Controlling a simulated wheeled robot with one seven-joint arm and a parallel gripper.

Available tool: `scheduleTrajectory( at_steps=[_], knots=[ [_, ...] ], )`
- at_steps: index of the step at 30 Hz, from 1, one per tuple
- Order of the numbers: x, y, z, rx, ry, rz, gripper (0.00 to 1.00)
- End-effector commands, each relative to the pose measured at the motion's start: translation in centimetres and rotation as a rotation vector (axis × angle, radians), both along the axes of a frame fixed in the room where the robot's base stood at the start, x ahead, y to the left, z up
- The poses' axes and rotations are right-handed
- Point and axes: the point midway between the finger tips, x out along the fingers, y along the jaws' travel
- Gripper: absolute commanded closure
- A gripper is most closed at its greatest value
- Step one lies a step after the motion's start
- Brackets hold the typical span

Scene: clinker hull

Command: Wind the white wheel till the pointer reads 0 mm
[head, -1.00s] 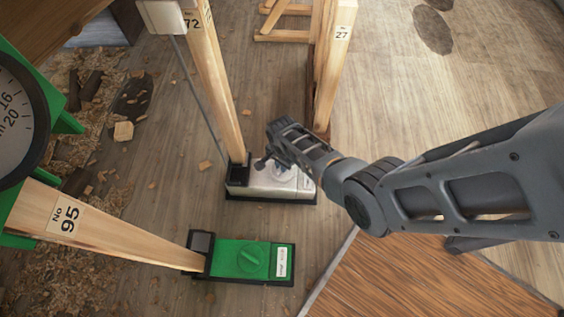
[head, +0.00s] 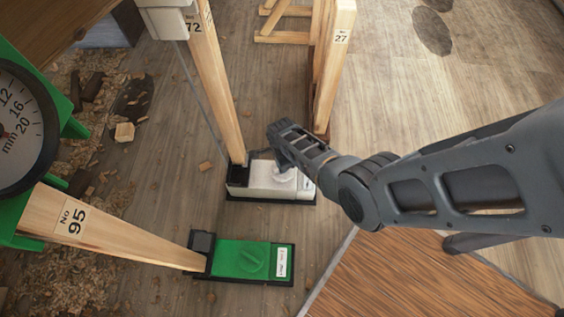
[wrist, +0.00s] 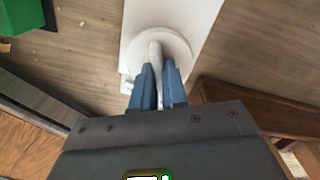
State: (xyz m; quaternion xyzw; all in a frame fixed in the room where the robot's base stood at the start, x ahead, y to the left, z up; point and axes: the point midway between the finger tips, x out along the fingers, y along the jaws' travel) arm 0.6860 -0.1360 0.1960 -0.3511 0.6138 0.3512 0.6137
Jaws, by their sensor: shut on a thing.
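The white wheel (wrist: 179,46) is a round disc with a raised grip bar across it, on a white base (head: 262,186) at the foot of the post marked 72. My gripper (wrist: 159,70) is shut on the wheel's grip bar, with one blue finger on each side. In the head view the wheel (head: 287,178) is partly hidden by my gripper (head: 283,168). A white housing (head: 166,20) tops the post marked 72, cut by the frame edge. No pointer or scale of it shows.
Another post (head: 332,70) marked 27 stands behind. Wood chips litter the floor.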

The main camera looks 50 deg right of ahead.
Motion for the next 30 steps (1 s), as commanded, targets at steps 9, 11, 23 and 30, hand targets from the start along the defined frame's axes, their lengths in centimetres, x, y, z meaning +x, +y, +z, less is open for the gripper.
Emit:
scheduleTrajectory(
  at_steps=[9,11,23,30],
  knots=[
    [0.0,0.1,0.0,0.001,-0.001,-0.001,1.00],
    [0.0,0.1,0.0,0.001,-0.001,-0.001,0.83],
    [0.0,0.0,0.0,0.000,0.000,0.000,0.62],
    [0.0,0.0,1.8,-0.001,-0.001,0.000,0.62]
  ],
)
